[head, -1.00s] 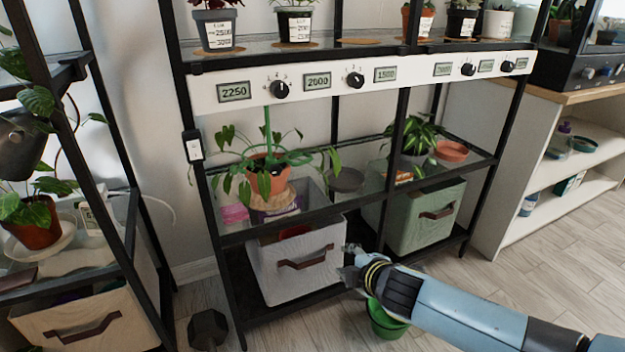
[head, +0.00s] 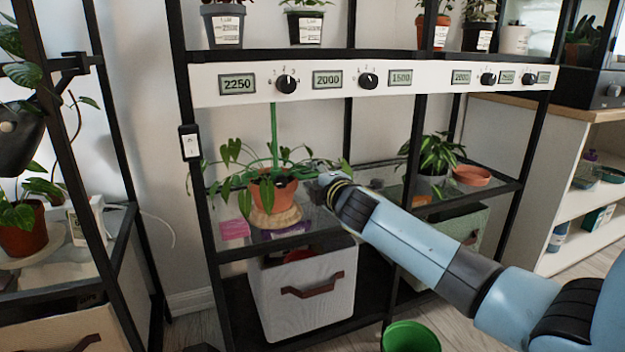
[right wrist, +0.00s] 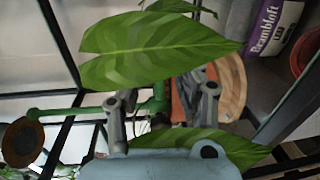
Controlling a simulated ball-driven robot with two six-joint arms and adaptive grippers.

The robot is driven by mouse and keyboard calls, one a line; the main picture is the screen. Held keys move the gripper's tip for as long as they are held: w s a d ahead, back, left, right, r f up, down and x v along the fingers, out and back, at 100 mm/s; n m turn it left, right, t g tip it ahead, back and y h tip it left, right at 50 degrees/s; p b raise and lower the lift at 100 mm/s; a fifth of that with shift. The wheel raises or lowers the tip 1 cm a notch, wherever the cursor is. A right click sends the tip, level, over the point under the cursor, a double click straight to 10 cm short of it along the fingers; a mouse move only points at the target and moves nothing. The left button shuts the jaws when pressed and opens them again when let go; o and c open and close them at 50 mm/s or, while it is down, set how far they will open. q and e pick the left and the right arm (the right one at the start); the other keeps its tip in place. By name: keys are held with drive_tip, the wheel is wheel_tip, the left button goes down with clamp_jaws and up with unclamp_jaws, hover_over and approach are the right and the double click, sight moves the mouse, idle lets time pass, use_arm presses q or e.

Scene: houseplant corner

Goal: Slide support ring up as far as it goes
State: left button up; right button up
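A leafy plant in a terracotta pot (head: 272,190) stands on the middle shelf, with an upright green stake (head: 274,135) rising from it. Green support parts show low among the leaves in the head view, but leaves hide the ring's outline. In the right wrist view a green piece (right wrist: 157,98), perhaps part of the support ring, shows between the fingers, in front of the pot. My right gripper (head: 318,184) is just right of the pot; in the wrist view its fingers (right wrist: 160,100) are apart. Contact with the ring cannot be told. My left gripper is out of view.
Large leaves (right wrist: 150,48) cover much of the wrist view. A white control strip (head: 430,78) crosses above the plant. A black shelf post (head: 412,150) stands to its right. A fabric bin (head: 300,300) sits below, and a green bucket (head: 410,338) is on the floor.

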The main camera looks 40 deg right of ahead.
drive_tip(key=shift+w+d, duration=0.15)
drive_tip(key=shift+w, duration=0.5)
clamp_jaws()
